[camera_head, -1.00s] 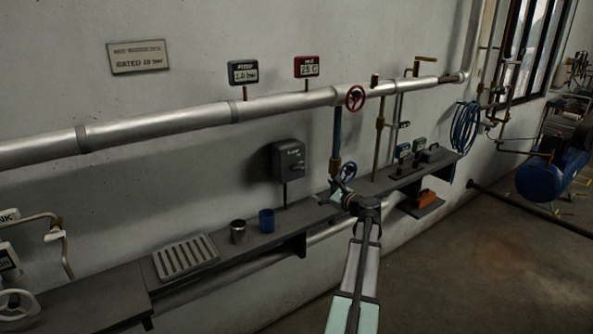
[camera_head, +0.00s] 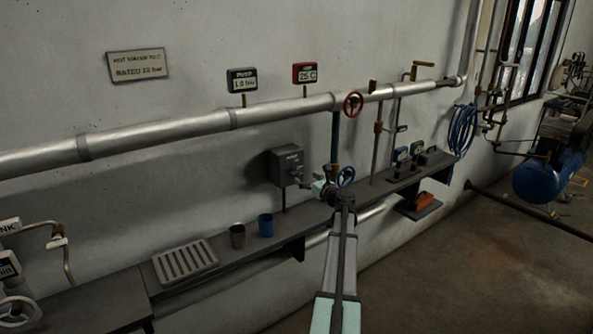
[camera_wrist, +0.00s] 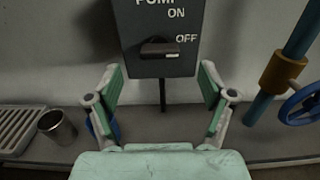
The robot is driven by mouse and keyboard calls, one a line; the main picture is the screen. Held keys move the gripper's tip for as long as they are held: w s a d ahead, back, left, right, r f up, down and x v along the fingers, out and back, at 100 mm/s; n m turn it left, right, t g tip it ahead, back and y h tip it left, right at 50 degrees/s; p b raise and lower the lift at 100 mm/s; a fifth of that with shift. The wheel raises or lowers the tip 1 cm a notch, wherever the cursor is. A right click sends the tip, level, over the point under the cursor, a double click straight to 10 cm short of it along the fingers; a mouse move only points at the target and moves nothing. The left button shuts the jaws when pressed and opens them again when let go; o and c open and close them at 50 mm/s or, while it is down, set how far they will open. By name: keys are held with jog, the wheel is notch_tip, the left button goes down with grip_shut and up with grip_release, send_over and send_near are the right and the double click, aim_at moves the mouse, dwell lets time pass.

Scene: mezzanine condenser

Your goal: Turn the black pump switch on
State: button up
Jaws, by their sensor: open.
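The dark pump box (camera_head: 283,167) is mounted on the wall above the shelf. In the wrist view the box (camera_wrist: 133,22) carries the words PUMP, ON and OFF. Its black switch lever (camera_wrist: 159,49) lies roughly level, beside the OFF mark and below ON. My gripper (camera_wrist: 160,84) is open and empty, its two green-padded fingers spread below the switch, left and right of it. No contact with the lever shows. In the head view my gripper (camera_head: 312,187) is just right of the box, and its fingers are small and hard to make out.
A shelf (camera_head: 215,246) runs along the wall, with a slotted tray (camera_head: 184,261), a grey cup (camera_head: 237,236) and a blue cup (camera_head: 266,225). A blue handwheel (camera_head: 347,176) and vertical pipe stand right of the box. A silver pipe (camera_head: 200,123) with a red handwheel (camera_head: 353,104) runs above.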

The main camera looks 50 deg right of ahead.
aim_at(298, 173)
jog(key=p+x, duration=0.1)
jog(key=x, duration=0.6)
jog(key=shift+w+d+p, duration=0.1)
jog(key=shift+w+p, duration=0.1)
jog(key=shift+p, duration=0.2)
jog(key=c, duration=1.2)
